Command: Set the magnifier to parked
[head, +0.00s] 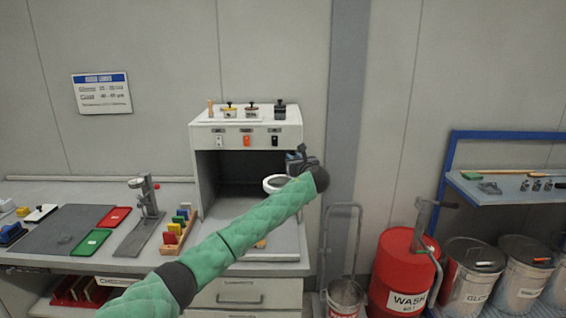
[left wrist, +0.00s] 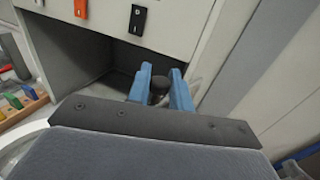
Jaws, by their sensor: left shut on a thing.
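The magnifier (head: 276,184) appears as a white ring with a lens, in front of the right side of the white cabinet's open bay. My green left arm partly covers it in the head view. My left gripper (head: 298,161) is beside the cabinet's right edge, just above and right of the ring. In the left wrist view, the blue fingers of my left gripper (left wrist: 161,90) are shut on a dark round knob (left wrist: 158,86). How the knob joins the magnifier is hidden. My right gripper is not in view.
The white cabinet (head: 247,136) has switches on its front and small items on top. A grey stand (head: 148,199) and a wooden rack of coloured blocks (head: 178,238) stand to its left. A red drum (head: 404,262) and several buckets stand on the right.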

